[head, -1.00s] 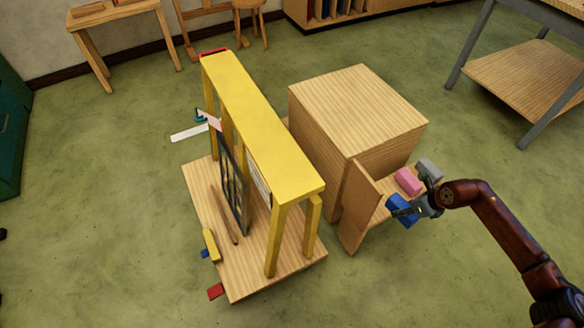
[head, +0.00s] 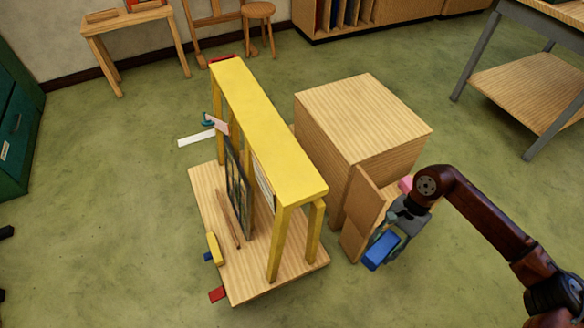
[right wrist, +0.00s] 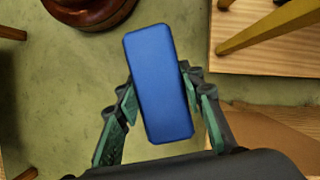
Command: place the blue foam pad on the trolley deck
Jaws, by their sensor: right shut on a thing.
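The blue foam pad (head: 381,250) is held in my right gripper (head: 388,240), in front of the wooden box's upright front panel. In the right wrist view the pad (right wrist: 158,85) stands lengthwise between the two green-black fingers, slightly tilted. The trolley deck (head: 245,287) is the pale wooden board under the yellow frame, left of my right gripper. The deck's edge (right wrist: 270,60) also shows at the upper right of the right wrist view. The pad is apart from the deck, over the floor side. My left gripper is not in view.
A yellow frame (head: 262,130) rises over the deck, with a dark leaded panel (head: 238,185) and a thin wooden strip beside it. The wooden box (head: 362,120) with its front panel (head: 362,205) stands right of the trolley. A pink block (head: 406,184) is partly hidden by my arm.

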